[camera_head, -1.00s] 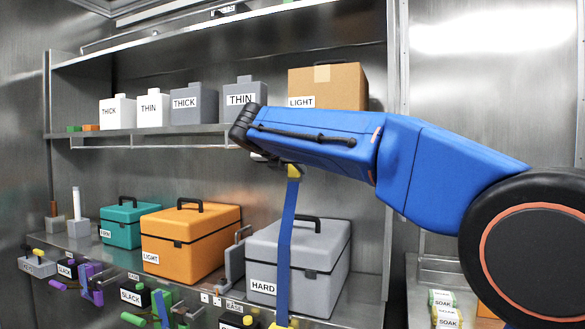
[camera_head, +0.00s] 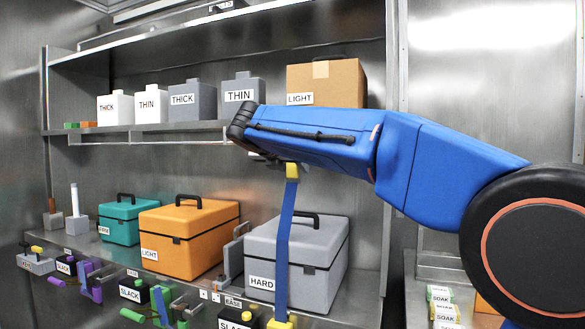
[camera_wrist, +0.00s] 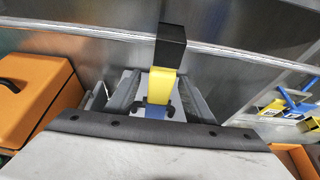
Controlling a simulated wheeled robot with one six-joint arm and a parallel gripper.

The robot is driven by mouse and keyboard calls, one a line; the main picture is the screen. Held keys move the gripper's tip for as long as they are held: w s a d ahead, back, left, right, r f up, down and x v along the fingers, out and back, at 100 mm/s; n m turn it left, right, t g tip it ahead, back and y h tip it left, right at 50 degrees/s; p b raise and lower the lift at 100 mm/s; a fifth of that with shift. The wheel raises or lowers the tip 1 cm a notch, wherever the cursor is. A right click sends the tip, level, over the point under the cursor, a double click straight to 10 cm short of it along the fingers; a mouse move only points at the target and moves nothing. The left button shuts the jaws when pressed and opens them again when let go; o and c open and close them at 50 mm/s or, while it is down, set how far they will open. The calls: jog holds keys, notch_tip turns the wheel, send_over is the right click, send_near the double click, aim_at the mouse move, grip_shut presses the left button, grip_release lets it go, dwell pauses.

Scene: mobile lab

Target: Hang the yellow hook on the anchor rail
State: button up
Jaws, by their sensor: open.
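The yellow hook (camera_head: 292,171) is at the top of an upright blue strap (camera_head: 283,240), in front of the grey case. In the wrist view the yellow hook (camera_wrist: 161,84) has a black top part and stands between the two grey fingers of my gripper (camera_wrist: 160,103). The fingers are open, with a gap on each side of the hook. In the head view my gripper is mostly hidden under my blue forearm. A thin metal rail (camera_head: 150,141) runs below the upper shelf; I cannot tell whether it is the anchor rail.
A grey case (camera_head: 325,250), an orange case (camera_head: 190,240) and a teal case (camera_head: 120,222) stand on the bench. Jugs and a cardboard box (camera_head: 326,84) stand on the shelf above. Several clamps and levers line the bench's front edge. Another yellow block (camera_head: 280,324) is at the strap's bottom.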

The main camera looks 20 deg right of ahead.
jog(key=v, duration=1.7)
jog(key=s+d+f+m+g+y, duration=0.1)
jog(key=s+d+f+m, duration=0.35)
jog(key=f, duration=0.35)
jog(key=s+d+f+m+g+y, duration=0.1)
jog(key=s+d+f+m+g, duration=0.1)
jog(key=s+d+f+m, duration=0.5)
jog(key=s+d+f+m+g+y, duration=0.15)
jog(key=d+f, duration=0.25)
jog(key=f, duration=0.6)
jog(key=s+f+m+y, duration=0.2)
jog(key=s+f+m, duration=0.6)
jog(key=f, duration=0.4)
jog(key=s+f+m+g+y, duration=0.1)
jog(key=s+f+m+y, duration=0.1)
jog(key=s+f+m, duration=0.5)
notch_tip(320, 180, down, 5)
jog(key=s, duration=0.2)
jog(key=shift+s+d+m, duration=0.3)
jog(key=shift+d+m, duration=0.1)
